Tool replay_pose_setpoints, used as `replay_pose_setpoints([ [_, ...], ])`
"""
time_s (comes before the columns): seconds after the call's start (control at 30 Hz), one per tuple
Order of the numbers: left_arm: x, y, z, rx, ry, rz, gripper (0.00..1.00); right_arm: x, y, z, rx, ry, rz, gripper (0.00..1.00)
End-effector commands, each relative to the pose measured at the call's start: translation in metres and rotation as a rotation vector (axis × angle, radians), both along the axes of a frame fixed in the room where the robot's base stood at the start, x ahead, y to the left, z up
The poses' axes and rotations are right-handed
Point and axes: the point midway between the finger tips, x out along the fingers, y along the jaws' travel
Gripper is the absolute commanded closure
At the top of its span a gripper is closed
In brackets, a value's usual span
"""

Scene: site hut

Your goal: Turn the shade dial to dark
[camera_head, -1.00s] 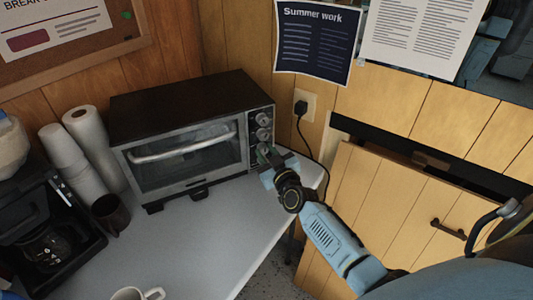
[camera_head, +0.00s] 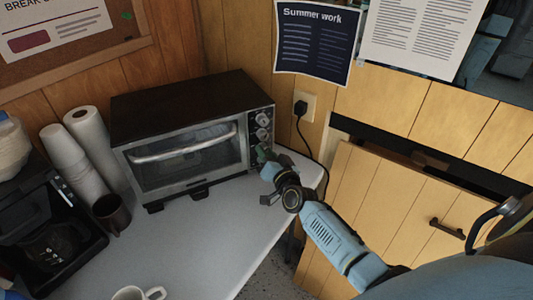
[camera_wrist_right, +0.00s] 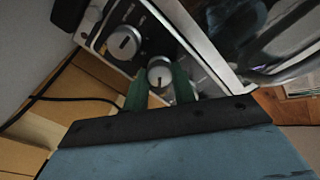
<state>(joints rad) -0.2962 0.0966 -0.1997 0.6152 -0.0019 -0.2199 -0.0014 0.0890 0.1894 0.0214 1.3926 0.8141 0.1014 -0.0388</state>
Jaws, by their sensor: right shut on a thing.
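The toaster oven (camera_head: 190,97) stands on the white counter with its door shut. Its control panel, on the right of its front, has round silver dials; an upper dial (camera_head: 262,119) and a middle dial (camera_head: 262,135) show. My right gripper (camera_head: 264,153) is at the lower part of this panel and hides what it holds there. In the right wrist view, its green fingers (camera_wrist_right: 160,88) stand on either side of a silver dial (camera_wrist_right: 159,70) with a dark pointer line and are shut on it. Another dial (camera_wrist_right: 124,42) is beside it, untouched. The dial markings are too small to read. My left gripper is out of view.
A black cord (camera_head: 308,145) runs from the wall socket down beside the counter's right edge. The counter (camera_head: 205,235) before the oven is clear.

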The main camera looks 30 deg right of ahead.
Motion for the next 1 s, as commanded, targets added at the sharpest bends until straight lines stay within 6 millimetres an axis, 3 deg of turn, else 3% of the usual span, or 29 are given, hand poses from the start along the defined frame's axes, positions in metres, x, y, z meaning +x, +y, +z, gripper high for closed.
replay_pose_setpoints([
  [0.4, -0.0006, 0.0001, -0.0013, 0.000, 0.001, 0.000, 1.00, -0.0002, -0.0001, -0.0001, 0.189, -0.022, 0.000, 0.96],
  [0.97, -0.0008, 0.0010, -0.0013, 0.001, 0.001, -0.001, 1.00, -0.0002, -0.0001, -0.0002, 0.218, -0.025, 0.000, 0.96],
  [1.0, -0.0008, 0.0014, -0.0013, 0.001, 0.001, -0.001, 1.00, -0.0002, -0.0001, -0.0002, 0.218, -0.025, 0.000, 0.69],
])
